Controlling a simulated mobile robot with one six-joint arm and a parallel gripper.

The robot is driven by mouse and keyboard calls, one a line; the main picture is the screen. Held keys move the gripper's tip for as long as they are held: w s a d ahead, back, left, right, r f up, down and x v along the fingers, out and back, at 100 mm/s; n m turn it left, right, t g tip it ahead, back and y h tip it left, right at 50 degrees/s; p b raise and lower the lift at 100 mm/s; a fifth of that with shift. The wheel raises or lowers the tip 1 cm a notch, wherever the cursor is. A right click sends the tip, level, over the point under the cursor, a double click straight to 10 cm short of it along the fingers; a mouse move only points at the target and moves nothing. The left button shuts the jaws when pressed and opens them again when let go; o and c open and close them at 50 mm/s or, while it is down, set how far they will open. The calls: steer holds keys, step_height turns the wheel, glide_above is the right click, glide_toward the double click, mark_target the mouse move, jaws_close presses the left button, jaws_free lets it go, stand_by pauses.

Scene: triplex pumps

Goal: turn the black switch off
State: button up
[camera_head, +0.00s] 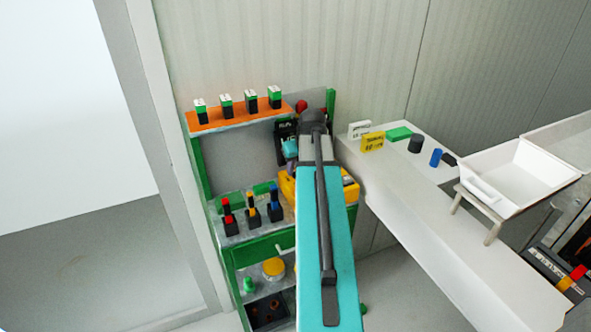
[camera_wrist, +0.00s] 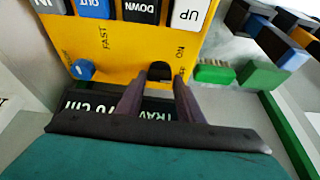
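In the wrist view the black switch (camera_wrist: 159,70) is on the front edge of a yellow control box (camera_wrist: 115,45). The word "ON" is printed to its right, and a label on its left is not readable. My gripper (camera_wrist: 159,82) is open, with one finger on each side of the switch's near end. I cannot tell whether either finger touches it. In the head view the yellow box (camera_head: 351,190) shows only in part behind my arm, which hides the switch and my fingers.
A row of IN, OUT, DOWN (camera_wrist: 142,10) and UP buttons is above. Green pieces (camera_wrist: 215,71) lie to the right. Several coloured switches (camera_head: 250,207) stand left of my arm on the green-framed shelf.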

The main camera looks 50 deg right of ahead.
stand_by(0.3)
steer(key=shift+s, duration=0.1)
steer(key=shift+b+v, duration=0.3)
steer(key=shift+v, duration=0.75)
steer(key=shift+b+v, duration=1.25)
steer(key=shift+v, duration=4.6)
